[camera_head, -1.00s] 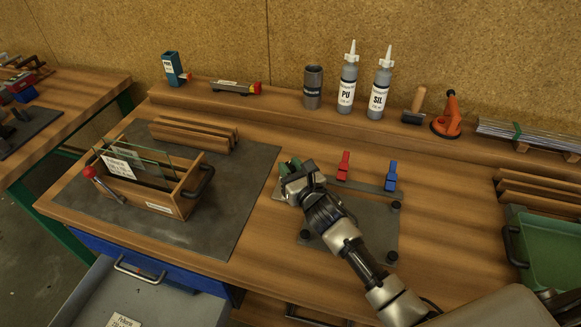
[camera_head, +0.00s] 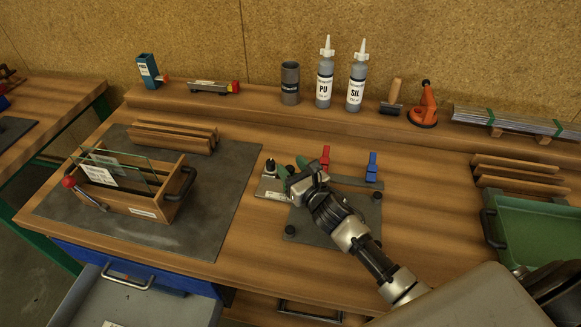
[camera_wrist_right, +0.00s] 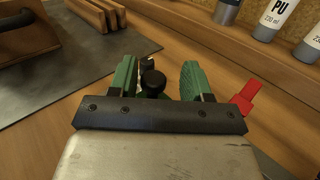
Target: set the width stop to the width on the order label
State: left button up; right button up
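My right gripper (camera_head: 292,170) is over the left end of the grey jig plate (camera_head: 305,226) on the bench. In the right wrist view its green fingers (camera_wrist_right: 168,80) stand apart. A black round knob (camera_wrist_right: 153,82) shows between them, nearer the left finger; I see no finger closed on it. In the head view a small silver block (camera_head: 270,188) with a pale label and dark-topped knob stands left of the gripper. A white label (camera_head: 98,178) sits on the glass in the wooden box (camera_head: 150,204); its writing is unreadable. My left gripper is not in view.
A red clamp (camera_head: 325,158) and a blue clamp (camera_head: 372,166) stand at the jig's back. Bottles (camera_head: 325,88), a roller (camera_head: 392,98) and an orange suction cup (camera_head: 424,106) stand on the rear shelf. A green tray (camera_head: 535,232) is at right. Bench between mat and jig is clear.

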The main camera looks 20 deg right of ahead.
jog(key=shift+a, duration=0.1)
jog(key=shift+s, duration=0.1)
jog(key=shift+s+f, duration=0.1)
jog(key=shift+s, duration=0.3)
jog(key=s, duration=0.3)
jog(key=s+d+b, duration=0.1)
jog(key=s, duration=0.2)
jog(key=s+d+b, duration=0.1)
jog(key=s, duration=0.2)
jog(key=shift+s, duration=0.3)
